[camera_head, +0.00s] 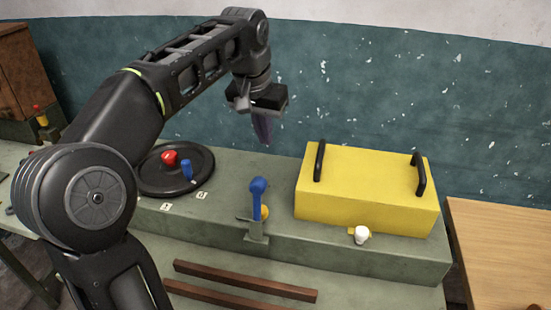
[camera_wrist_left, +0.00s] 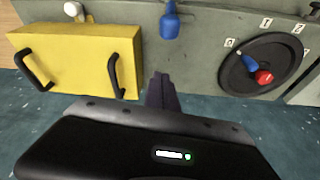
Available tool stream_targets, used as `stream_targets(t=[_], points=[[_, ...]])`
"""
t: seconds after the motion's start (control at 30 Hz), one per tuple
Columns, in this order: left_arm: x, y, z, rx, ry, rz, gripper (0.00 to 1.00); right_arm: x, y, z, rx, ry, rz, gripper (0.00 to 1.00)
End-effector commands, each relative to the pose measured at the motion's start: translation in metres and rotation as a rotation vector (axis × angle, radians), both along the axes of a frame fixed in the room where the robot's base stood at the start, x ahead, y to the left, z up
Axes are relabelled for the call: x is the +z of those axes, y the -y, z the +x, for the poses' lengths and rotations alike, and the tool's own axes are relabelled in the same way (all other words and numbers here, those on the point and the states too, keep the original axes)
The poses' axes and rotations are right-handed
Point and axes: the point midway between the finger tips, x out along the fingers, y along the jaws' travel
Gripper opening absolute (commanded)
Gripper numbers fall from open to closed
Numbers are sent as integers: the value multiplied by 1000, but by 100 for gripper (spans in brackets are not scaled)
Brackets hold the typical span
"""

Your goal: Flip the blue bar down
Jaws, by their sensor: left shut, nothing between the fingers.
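The blue bar (camera_head: 258,192) stands upright on a small grey bracket (camera_head: 254,228) at the front of the green bench, with a yellow knob (camera_head: 265,212) beside it. It also shows at the top of the left wrist view (camera_wrist_left: 169,22). My left gripper (camera_head: 263,130) hangs above and behind the bar, pointing down. Its fingers (camera_wrist_left: 160,90) are shut, empty and apart from the bar. My right gripper is in neither view.
A yellow box (camera_head: 365,190) with two black handles stands right of the bar. A black dial (camera_head: 150,178) with red and blue knobs lies to its left. A white knob (camera_head: 361,234) sits before the box. Brown rails (camera_head: 245,281) lie in front.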

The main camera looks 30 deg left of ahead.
Motion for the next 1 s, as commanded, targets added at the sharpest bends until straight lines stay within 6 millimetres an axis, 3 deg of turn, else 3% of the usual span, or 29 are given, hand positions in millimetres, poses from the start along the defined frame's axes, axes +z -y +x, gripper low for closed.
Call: stream_targets(t=[0.37,0.53,1.0], points=[[-2,0,1,0,-1,0,0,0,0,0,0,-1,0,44],[-14,-1,4,0,-3,-1,0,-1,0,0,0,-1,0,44],[-97,-3,26,-1,-5,-1,0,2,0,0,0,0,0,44]])
